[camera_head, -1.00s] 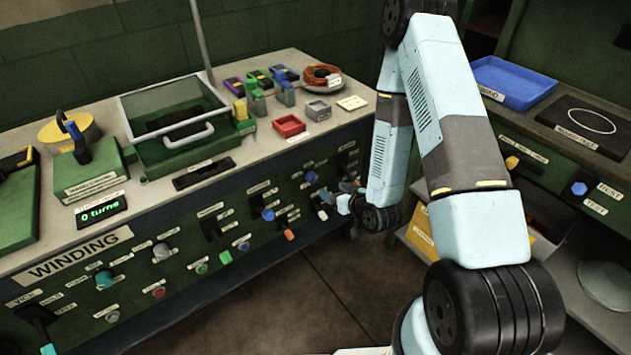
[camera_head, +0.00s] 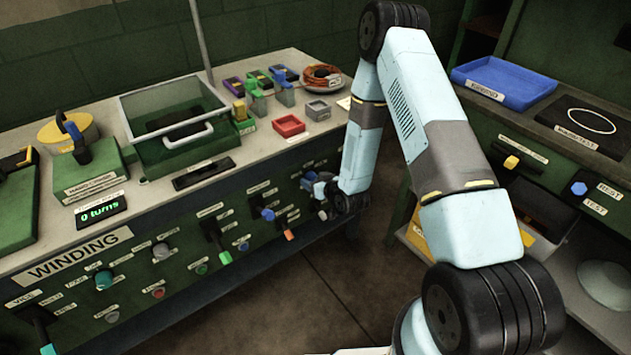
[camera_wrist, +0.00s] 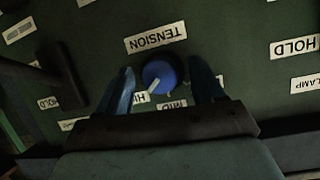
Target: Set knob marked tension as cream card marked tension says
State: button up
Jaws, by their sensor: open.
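The blue tension knob (camera_wrist: 160,75) is on the dark green panel in the wrist view, below an upside-down TENSION label (camera_wrist: 155,38). Its white pointer slants to the lower left, towards a partly covered label that seems to begin "HI" (camera_wrist: 140,98). Another label, apparently MID (camera_wrist: 175,104), is below the knob. My gripper (camera_wrist: 162,85) is open, with one blue finger on each side of the knob and gaps visible. In the head view my gripper (camera_head: 319,187) is at the bench front. A cream card (camera_head: 344,103) on the bench top is partly behind my arm; its text is unreadable.
A dark lever (camera_wrist: 66,75) stands left of the knob in the wrist view. In the head view, a lever with an orange tip (camera_head: 289,235) and another with a green tip (camera_head: 225,257) project from the front panel. A red tray (camera_head: 288,125) sits on the bench top.

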jog(key=c, duration=1)
jog(key=shift+c, duration=0.2)
jog(key=n+t+h, duration=0.1)
jog(key=n, duration=0.2)
jog(key=n+t+h, duration=0.2)
jog(key=n, duration=0.1)
jog(key=shift+s+f+n, duration=0.1)
jog(key=shift+f+n, duration=0.05)
jog(key=shift+n, duration=0.25)
dwell(0.4)
jog(key=o, duration=1)
jog(key=shift+a, duration=0.15)
